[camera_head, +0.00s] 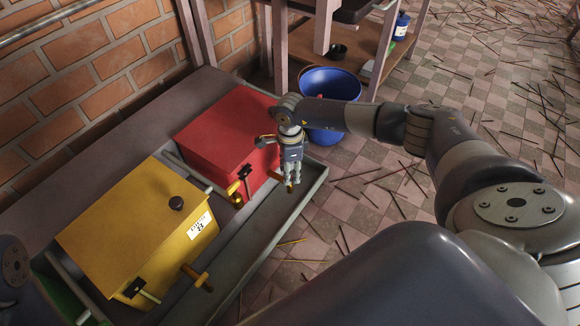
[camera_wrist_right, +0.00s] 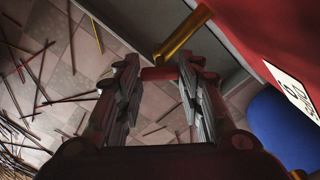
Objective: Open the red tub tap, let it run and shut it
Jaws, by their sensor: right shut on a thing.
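The red tub (camera_head: 225,130) stands in a grey trough, beyond the yellow tub. Its brass tap (camera_head: 274,176) sticks out from its front, and my right gripper (camera_head: 290,182) reaches down over the outer end. In the right wrist view the brass pipe (camera_wrist_right: 183,36) ends at a red handle (camera_wrist_right: 160,73). The fingers of my right gripper (camera_wrist_right: 159,84) are shut on this handle, one on each side. The handle is mostly hidden in the head view. No running liquid shows. My left gripper is out of view.
The yellow tub (camera_head: 130,215) has its own brass tap (camera_head: 197,277). Another brass piece (camera_head: 235,192) sits by the red tub's near corner. A blue bucket (camera_head: 340,128) stands behind my right wrist. Loose sticks litter the tiled floor. A brick wall is behind.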

